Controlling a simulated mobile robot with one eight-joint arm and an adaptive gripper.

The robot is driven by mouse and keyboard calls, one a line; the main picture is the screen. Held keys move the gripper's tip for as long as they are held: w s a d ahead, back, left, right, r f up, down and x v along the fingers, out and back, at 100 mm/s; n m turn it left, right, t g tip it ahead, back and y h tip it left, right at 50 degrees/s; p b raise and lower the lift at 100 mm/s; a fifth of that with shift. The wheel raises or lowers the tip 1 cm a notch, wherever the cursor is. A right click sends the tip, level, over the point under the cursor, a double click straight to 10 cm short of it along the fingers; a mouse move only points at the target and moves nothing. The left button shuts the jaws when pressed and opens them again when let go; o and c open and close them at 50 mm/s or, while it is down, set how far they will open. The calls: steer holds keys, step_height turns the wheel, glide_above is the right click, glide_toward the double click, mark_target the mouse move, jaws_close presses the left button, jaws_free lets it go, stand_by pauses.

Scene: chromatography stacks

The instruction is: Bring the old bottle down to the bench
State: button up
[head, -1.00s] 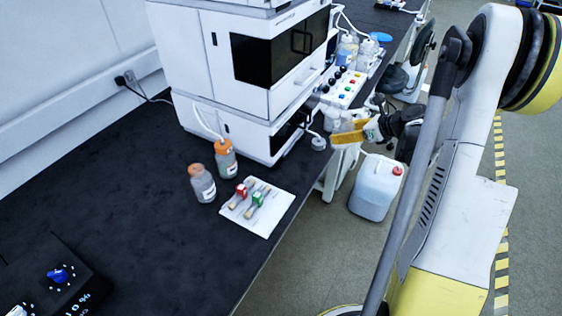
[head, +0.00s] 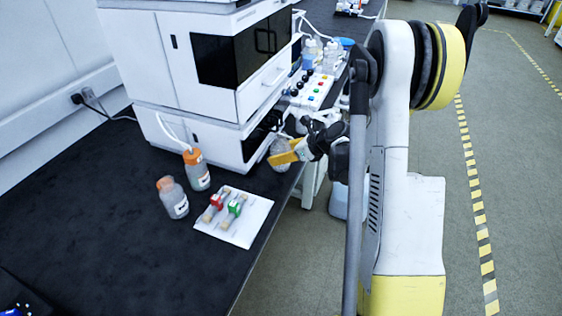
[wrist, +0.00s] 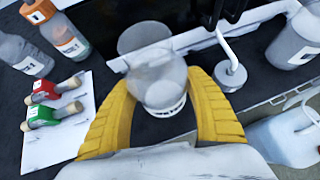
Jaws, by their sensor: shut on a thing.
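My gripper (head: 286,156) has its yellow fingers closed around a clear, pale bottle (wrist: 160,88), probably the old bottle. In the head view the bottle (head: 280,151) is partly hidden by the fingers. It is by the bench's front edge, beside the lower right of the white instrument stack. I cannot tell whether its base touches the black bench (head: 110,215). Two other bottles stand on the bench to the left: an orange-capped one with a tube (head: 198,171) and one with a duller orange top (head: 173,198).
A white sheet (head: 240,236) holds red and green fittings in front of the stack (head: 200,60). A control panel (head: 311,91) and more bottles stand beyond the gripper. A pale jug (head: 338,200) is on the floor, partly behind my arm. The bench's left part is mostly clear.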

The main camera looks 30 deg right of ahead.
step_height(320, 180, down, 2)
steer(key=shift+f+b, duration=0.1)
steer(key=shift+b, duration=0.2)
steer(key=o, duration=1.3)
steer(key=shift+o, duration=0.2)
